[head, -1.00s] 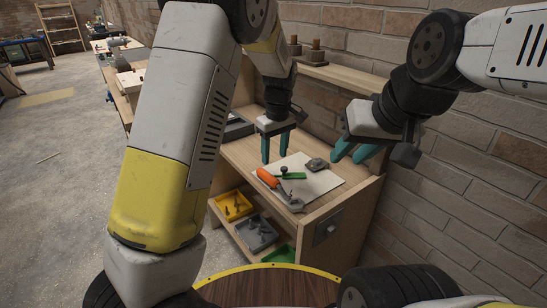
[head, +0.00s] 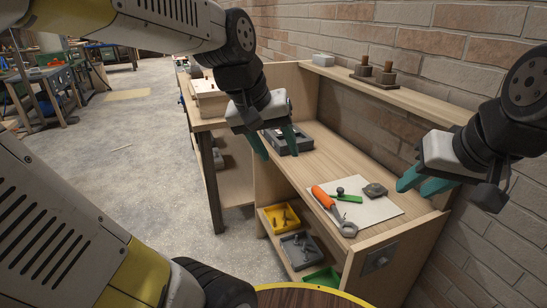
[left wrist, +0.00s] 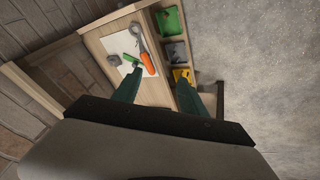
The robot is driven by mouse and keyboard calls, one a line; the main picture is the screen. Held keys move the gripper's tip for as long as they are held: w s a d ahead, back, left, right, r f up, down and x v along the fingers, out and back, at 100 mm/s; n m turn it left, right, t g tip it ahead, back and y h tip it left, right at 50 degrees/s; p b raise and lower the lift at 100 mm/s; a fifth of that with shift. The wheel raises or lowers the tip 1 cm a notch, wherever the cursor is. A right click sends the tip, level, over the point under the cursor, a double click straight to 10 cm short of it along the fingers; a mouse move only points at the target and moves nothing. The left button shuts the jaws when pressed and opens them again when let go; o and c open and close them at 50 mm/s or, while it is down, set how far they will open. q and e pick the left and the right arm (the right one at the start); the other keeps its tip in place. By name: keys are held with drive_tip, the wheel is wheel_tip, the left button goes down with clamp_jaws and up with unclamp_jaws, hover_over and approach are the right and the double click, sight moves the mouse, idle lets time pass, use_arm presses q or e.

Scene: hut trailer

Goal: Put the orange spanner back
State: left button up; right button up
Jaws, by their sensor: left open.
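The orange spanner (head: 335,211), with an orange handle and grey metal head, lies on a white sheet (head: 376,211) on the wooden bench top. It also shows in the left wrist view (left wrist: 146,60). My left gripper (head: 275,143) is open and empty, above the bench to the left of the spanner and apart from it. My right gripper (head: 425,184) is to the right of the sheet, near the wall; its teal fingers appear apart and nothing shows between them.
A green tool (head: 347,198) and a grey block (head: 375,190) lie on the sheet. A dark grey tray (head: 287,138) sits farther back. Below are yellow (head: 282,217), grey (head: 300,249) and green (head: 322,279) bins. A shelf (head: 400,93) runs along the brick wall.

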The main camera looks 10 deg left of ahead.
use_arm(q)
drive_tip(key=s+a+m+t, duration=0.1)
drive_tip(key=s+m, duration=0.1)
drive_tip(key=s, duration=0.4)
drive_tip(key=shift+s+a+f+t+y, duration=0.2)
drive_tip(key=shift+s+a+t+y, duration=0.1)
drive_tip(key=shift+a, duration=0.1)
idle(0.7)
